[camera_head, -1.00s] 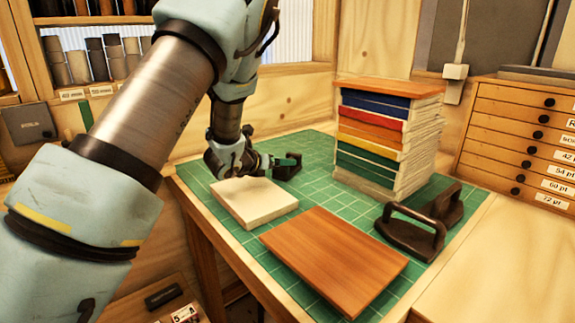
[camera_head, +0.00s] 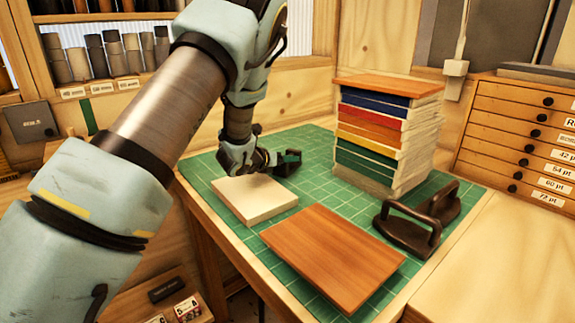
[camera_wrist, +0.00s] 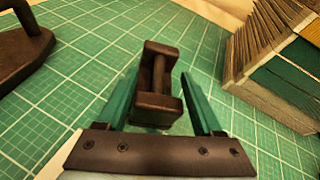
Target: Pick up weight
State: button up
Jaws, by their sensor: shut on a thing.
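A dark metal weight (camera_wrist: 157,88) with a bar handle sits between my two green fingers in the wrist view. My gripper (camera_wrist: 165,98) is shut on it, low over the green mat. In the head view my gripper (camera_head: 286,161) is at the back left of the mat, behind the cream block, and the held weight is mostly hidden there. Part of a dark weight (camera_wrist: 22,50) also shows at upper left in the wrist view.
A cream block (camera_head: 255,197) and a brown board (camera_head: 333,255) lie on the green mat (camera_head: 312,190). A tall stack of coloured books (camera_head: 370,133) stands at the back right. A drawer cabinet (camera_head: 515,135) is further right. Bare mat lies between my gripper and the stack.

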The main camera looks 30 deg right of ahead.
jog(key=shift+w+a, duration=0.15)
grip_shut()
jog(key=shift+r, duration=0.15)
